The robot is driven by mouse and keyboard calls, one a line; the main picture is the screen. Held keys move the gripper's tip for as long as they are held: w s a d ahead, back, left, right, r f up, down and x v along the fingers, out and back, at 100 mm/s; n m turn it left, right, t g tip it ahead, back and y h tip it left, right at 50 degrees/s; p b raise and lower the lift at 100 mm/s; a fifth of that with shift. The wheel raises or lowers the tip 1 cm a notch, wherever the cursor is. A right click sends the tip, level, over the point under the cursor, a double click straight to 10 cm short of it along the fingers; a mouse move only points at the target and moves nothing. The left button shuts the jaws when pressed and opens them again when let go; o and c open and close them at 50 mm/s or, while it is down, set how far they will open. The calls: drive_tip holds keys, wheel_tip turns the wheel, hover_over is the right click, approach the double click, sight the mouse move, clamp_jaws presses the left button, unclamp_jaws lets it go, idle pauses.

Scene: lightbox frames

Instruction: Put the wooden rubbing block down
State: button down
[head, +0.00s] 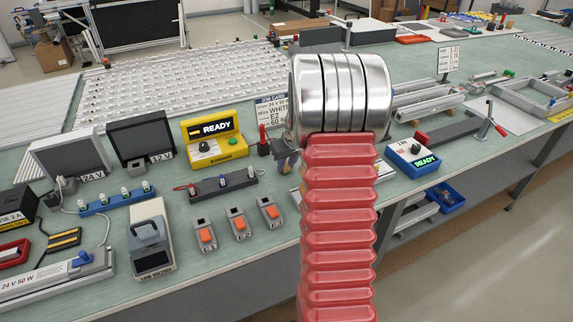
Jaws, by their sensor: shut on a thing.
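My own arm, with red ribbed bellows and a banded silver joint, rises through the middle of the head view and covers part of the bench. I cannot make out the wooden rubbing block anywhere in this view. The green-topped workbench (205,275) runs across the scene below and beyond my arm.
Left of my arm stand a yellow READY box (213,138), a dark connector strip (224,186), several orange-switch boxes (206,235) and a grey meter (150,240). Bare bench shows near the front edge.

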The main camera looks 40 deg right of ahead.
drive_tip(key=shift+f, duration=0.1)
drive_tip(key=c, duration=1.5)
unclamp_jaws()
drive_tip(key=shift+c, duration=0.2)
drive_tip(key=v, duration=1.2)
